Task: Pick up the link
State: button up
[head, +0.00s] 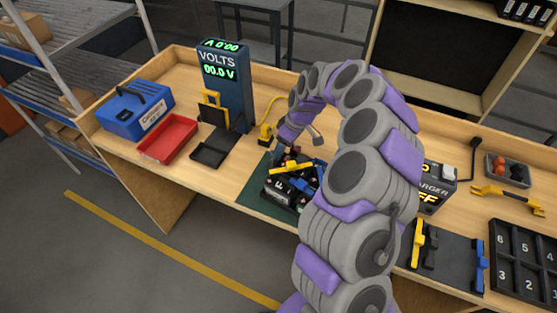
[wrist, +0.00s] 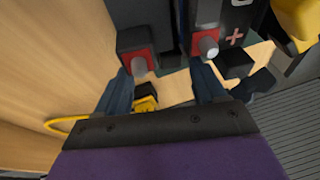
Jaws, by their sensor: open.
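A black battery pack (head: 279,193) with a yellow bar (head: 292,167) across its top sits on a green mat (head: 252,190) on the bench, partly hidden behind my arm. I cannot tell for sure which part is the link; the yellow bar may be it. The wrist view shows two red terminal blocks with grey posts, one at left (wrist: 138,60) and one at right (wrist: 206,40). My gripper (wrist: 163,74) is open, its two dark blue fingers apart just below these terminals. I see nothing held between them. In the head view its fingertips are hard to make out above the pack.
A volt meter tower (head: 224,85), a red tray (head: 167,139) and a blue case (head: 134,110) stand at left. A charger (head: 437,185), a black fixture (head: 445,262) and a numbered tray (head: 525,262) are at right. A yellow cable (wrist: 62,124) shows in the wrist view.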

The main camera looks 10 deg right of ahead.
jog(key=x, duration=0.3)
jog(key=shift+r, duration=0.1)
jog(key=c, duration=0.8)
jog(key=shift+c, duration=0.2)
